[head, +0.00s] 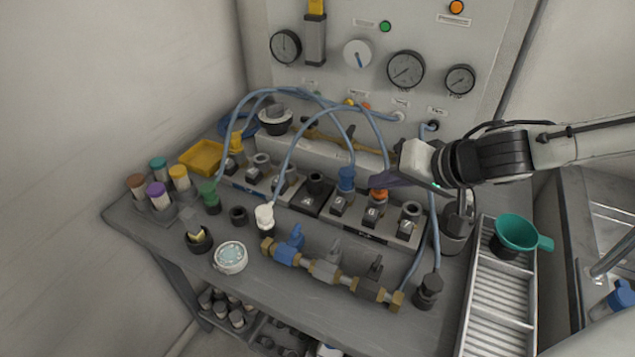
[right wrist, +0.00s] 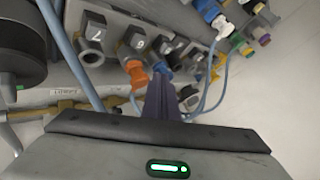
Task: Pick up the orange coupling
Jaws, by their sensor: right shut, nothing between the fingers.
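The orange coupling (head: 378,194) sits on the port block at the position marked 6, between the blue coupling (head: 346,178) and the port marked 7. In the right wrist view the orange coupling (right wrist: 137,74) is just left of the fingers, and the blue coupling (right wrist: 163,69) is beyond them. My right gripper (head: 380,181) is shut and empty, with its dark fingers close to the orange coupling in the head view. I cannot tell whether they touch it. My right gripper also shows in the right wrist view (right wrist: 160,82). My left gripper is not in view.
Blue hoses (head: 290,140) loop over the block. A valve manifold (head: 330,270) lies in front. A ribbed tray (head: 497,300) with a teal funnel (head: 517,232) stands at the right. The gauge panel (head: 380,45) rises behind.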

